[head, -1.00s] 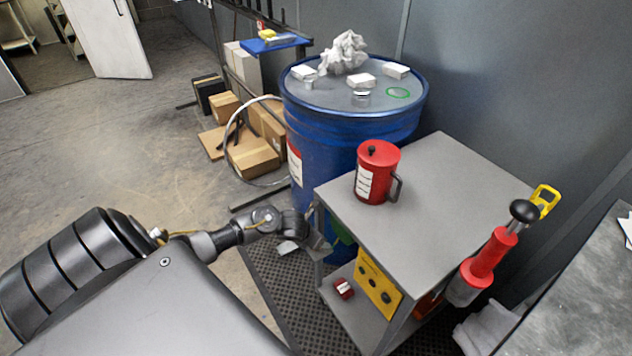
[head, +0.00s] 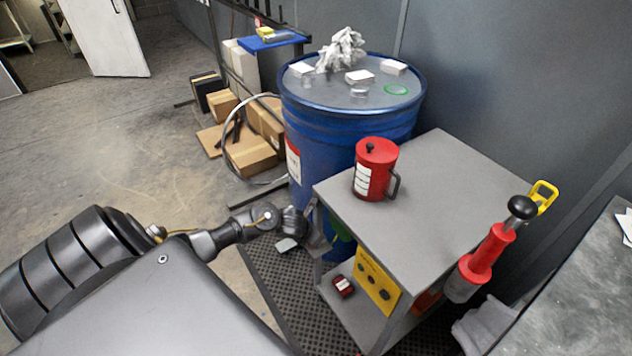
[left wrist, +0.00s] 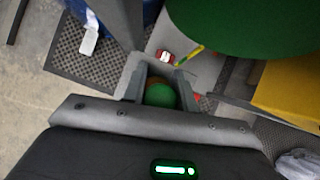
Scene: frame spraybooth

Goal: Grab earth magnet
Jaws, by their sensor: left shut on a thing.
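My left gripper (left wrist: 160,88) shows in the left wrist view, its two fingers closed around a small round green thing (left wrist: 160,95). I take this for the earth magnet, but its sides are hidden by the fingers. In the head view the left gripper (head: 318,240) is beside the near left leg of the grey cart (head: 440,170), below its top. What it holds cannot be made out there. A large green rounded thing (left wrist: 240,22) is close above and right of the fingers in the left wrist view. My right gripper is not in view.
A red lidded can (head: 375,172) stands on the cart top. A yellow panel (head: 376,288) and a small red item (head: 343,286) are on its lower part. A blue drum (head: 340,125) stands behind the gripper. A perforated mat (head: 285,300) covers the floor here.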

